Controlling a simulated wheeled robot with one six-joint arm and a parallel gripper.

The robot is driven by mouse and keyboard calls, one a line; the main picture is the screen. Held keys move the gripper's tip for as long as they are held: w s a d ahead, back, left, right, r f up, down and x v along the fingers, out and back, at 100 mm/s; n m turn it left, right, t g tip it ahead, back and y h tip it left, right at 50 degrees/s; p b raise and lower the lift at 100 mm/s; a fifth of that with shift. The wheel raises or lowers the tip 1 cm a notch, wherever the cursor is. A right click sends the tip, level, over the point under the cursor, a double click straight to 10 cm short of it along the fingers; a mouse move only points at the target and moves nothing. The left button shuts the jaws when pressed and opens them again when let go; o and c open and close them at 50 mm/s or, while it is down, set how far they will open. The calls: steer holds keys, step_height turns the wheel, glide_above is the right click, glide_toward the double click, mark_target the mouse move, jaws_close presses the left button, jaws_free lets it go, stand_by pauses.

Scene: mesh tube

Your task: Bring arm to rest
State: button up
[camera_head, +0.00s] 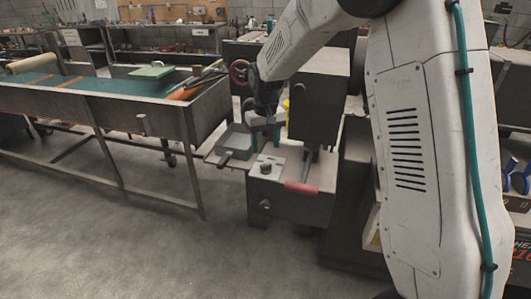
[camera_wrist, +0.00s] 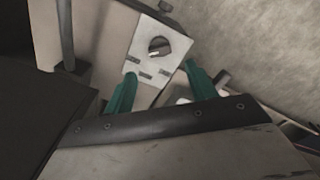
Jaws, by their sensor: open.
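My arm reaches across the head view from the right, and my gripper (camera_head: 265,138) hangs over the machine's small light plate. In the wrist view my gripper (camera_wrist: 160,85) shows two green fingers spread apart with nothing between them. Past the fingertips lies a pale plate (camera_wrist: 157,50) with a dark round knob and small slots. The same plate (camera_head: 267,167) shows in the head view on top of a grey machine (camera_head: 290,200). A red-handled lever (camera_head: 301,188) sits at the machine's front edge.
A shallow grey tray (camera_head: 236,141) adjoins the machine on the left. A long workbench (camera_head: 100,90) with a teal top runs along the left and carries a green board (camera_head: 151,72). A tall dark block (camera_head: 320,95) stands close to the gripper's right. The floor (camera_head: 130,245) in front is clear.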

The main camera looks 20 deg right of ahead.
steer(key=shift+r, duration=0.35)
steer(key=s+r, duration=0.4)
steer(key=s, duration=0.9)
steer(key=s+d+r+t, duration=0.1)
steer(key=s+r, duration=0.3)
steer(key=s, duration=0.8)
steer(key=s+d+r, duration=0.1)
steer(key=s+r, duration=0.4)
steer(key=s, duration=0.8)
steer(key=shift+s+d+m, duration=0.25)
steer(key=shift+s+m, duration=0.05)
steer(key=shift+s, duration=0.05)
